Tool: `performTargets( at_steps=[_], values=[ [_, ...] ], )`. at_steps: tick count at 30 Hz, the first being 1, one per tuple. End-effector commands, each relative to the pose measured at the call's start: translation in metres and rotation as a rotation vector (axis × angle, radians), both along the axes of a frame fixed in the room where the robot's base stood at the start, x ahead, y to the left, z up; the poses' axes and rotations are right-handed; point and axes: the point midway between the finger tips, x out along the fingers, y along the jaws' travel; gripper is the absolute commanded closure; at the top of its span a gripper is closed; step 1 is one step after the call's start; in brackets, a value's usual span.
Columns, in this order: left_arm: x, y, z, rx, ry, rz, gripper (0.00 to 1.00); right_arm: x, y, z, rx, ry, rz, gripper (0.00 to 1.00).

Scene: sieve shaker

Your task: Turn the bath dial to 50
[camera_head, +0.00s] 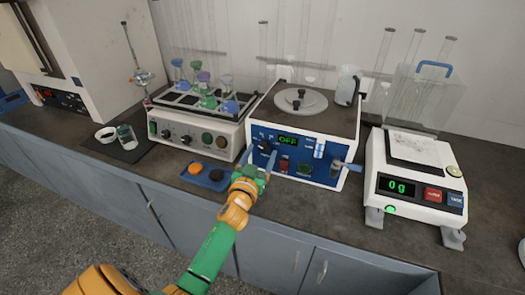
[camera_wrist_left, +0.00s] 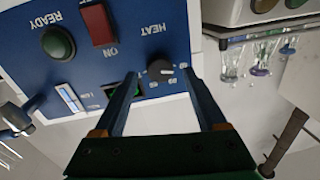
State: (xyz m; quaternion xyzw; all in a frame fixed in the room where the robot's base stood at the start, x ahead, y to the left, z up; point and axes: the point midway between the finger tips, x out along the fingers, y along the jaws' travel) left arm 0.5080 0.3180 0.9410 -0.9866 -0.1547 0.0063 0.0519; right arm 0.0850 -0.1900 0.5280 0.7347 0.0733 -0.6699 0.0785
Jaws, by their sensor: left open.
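The bath is the white box with a blue front panel (camera_head: 325,168) in the middle of the bench, with a round lid on top. Its green display (camera_head: 288,141) reads OFF. The black bath dial (camera_wrist_left: 158,70) sits under the HEAT label in the upside-down left wrist view, with small scale marks around it, too small to read. A pale mark on the dial points right in that view. My left gripper (camera_wrist_left: 161,77) is open, its two fingers on either side of the dial. I cannot tell whether they touch it. My right gripper is not in view.
A shaker (camera_head: 195,132) with several flasks stands left of the bath. A balance (camera_head: 417,175) reading 0 g stands to the right. A red switch (camera_wrist_left: 97,24) and a green button (camera_wrist_left: 57,43) are on the bath panel. A tap (camera_head: 345,165) sticks out at its right.

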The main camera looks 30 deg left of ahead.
Motion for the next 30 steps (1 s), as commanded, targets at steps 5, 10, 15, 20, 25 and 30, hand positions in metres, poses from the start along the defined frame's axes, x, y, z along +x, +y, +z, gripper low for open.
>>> performTargets(
  at_steps=[5, 10, 15, 20, 25, 30],
  values=[
    [0.018, 0.006, -0.001, 0.000, 0.001, 0.000, 0.26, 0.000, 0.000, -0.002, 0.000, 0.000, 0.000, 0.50],
    [0.019, 0.006, -0.001, -0.001, 0.003, 0.000, 0.26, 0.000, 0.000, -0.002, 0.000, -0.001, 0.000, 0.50],
    [0.019, 0.006, -0.001, -0.001, 0.003, 0.000, 0.56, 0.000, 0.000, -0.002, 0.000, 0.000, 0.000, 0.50],
    [0.019, 0.006, -0.001, -0.001, 0.003, 0.000, 0.99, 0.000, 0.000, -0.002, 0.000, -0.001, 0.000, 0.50],
    [0.019, 0.006, -0.001, 0.003, 0.004, 0.000, 1.00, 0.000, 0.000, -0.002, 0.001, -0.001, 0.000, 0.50],
    [0.018, 0.006, -0.002, 0.041, 0.013, 0.000, 1.00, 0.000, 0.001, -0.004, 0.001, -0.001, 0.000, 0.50]
  ],
)
